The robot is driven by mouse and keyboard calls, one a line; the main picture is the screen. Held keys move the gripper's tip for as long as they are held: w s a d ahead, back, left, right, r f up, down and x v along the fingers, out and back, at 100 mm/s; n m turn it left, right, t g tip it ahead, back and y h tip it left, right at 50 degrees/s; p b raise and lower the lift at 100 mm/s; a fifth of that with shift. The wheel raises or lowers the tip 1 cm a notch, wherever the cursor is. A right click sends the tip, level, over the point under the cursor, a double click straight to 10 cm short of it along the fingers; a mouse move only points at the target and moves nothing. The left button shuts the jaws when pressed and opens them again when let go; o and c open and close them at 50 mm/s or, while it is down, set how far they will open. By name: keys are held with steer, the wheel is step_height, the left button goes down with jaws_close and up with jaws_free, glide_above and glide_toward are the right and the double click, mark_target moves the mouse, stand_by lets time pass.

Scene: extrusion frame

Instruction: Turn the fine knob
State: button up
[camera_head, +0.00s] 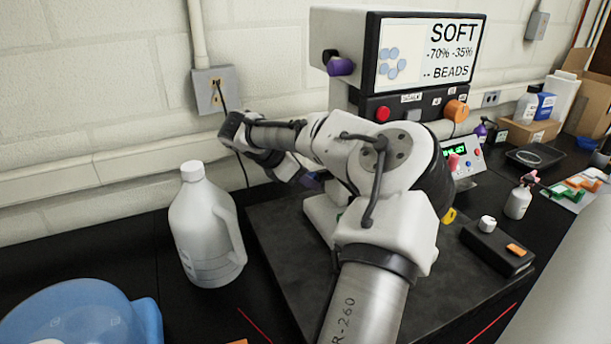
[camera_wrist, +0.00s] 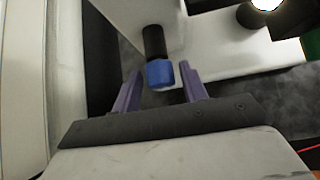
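In the wrist view a blue knob (camera_wrist: 160,73) sits on the end of a black collar (camera_wrist: 154,41) that sticks out from a white body. It looks like the fine knob. My gripper (camera_wrist: 160,88) is open, with one purple finger to the left of the blue knob and one to the right. The right finger is close to the knob; contact cannot be told.
The machine's screen (camera_head: 430,48) rises behind my arm, with a purple knob (camera_head: 340,66) and an orange knob (camera_head: 456,110). A white jug (camera_head: 203,228) stands left of the dark base plate (camera_head: 275,260). A blue basin (camera_head: 75,310) is front left. A black box (camera_head: 497,247) lies right.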

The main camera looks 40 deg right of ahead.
steer(key=c, duration=0.7)
steer(key=shift+f+t+b, duration=0.15)
steer(key=shift+t+b, duration=0.15)
steer(key=shift+s+f+m+t+h+b, duration=0.25)
steer(key=shift+m+t+b, duration=0.25)
steer(key=shift+t+b, duration=0.35)
steer(key=m+t+h+b, duration=0.1)
steer(key=b, duration=0.2)
steer(key=shift+f+t, duration=0.15)
steer(key=shift+t, duration=0.1)
steer(key=m+t+b, duration=0.1)
steer(key=t+b, duration=0.1)
steer(key=b, duration=0.3)
steer(key=shift+s+h, duration=0.2)
steer(key=shift+h, duration=0.15)
steer(key=shift+a+m+t+h+b, duration=0.1)
steer(key=shift+m+t+h+b, duration=0.35)
steer(key=shift+b, duration=0.6)
steer(key=shift+r, duration=0.2)
